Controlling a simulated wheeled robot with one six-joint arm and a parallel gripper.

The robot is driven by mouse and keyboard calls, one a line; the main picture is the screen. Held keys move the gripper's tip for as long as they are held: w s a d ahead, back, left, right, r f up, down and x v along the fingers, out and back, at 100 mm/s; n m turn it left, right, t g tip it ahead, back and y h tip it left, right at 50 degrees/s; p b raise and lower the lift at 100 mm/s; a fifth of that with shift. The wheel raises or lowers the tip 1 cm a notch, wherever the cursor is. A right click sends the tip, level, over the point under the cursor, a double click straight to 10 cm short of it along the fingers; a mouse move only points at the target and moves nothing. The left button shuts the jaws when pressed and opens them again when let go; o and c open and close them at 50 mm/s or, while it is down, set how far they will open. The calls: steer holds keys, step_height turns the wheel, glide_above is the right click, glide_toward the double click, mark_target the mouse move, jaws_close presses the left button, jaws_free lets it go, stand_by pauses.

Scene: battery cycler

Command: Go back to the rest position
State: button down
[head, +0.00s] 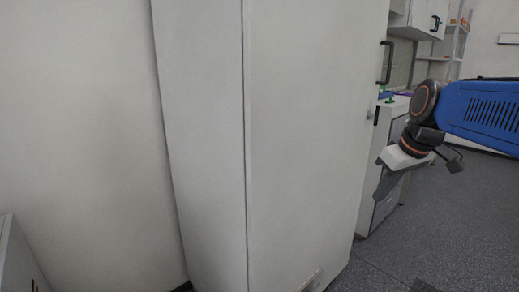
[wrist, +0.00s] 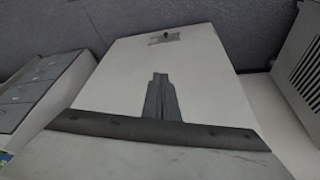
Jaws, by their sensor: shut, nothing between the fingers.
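My gripper (head: 380,195) hangs at the right of the head view, at the end of my blue arm, and points down and to the left. A flat white panel (wrist: 205,65) with a small dark fitting lies beyond the fingertips. I cannot tell how far off it is.
The tall cabinet, with a black handle (head: 385,62), fills the middle of the head view. A lower cabinet (head: 388,140) stands behind my gripper. Grey floor (head: 440,230) is open at the lower right. Grey drawers (wrist: 40,90) and a vented box (wrist: 302,60) flank the wrist view.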

steer(key=s+a+f+m+h, duration=0.1)
steer(key=s+f+m, duration=0.3)
steer(key=s+f, duration=1.1)
steer(key=s+a, duration=0.1)
steer(key=s, duration=0.2)
steer(key=shift+s+f+t, duration=0.3)
steer(key=shift+s+f, duration=0.05)
steer(key=shift+f, duration=0.05)
steer(key=c, duration=2.5)
jaws_free()
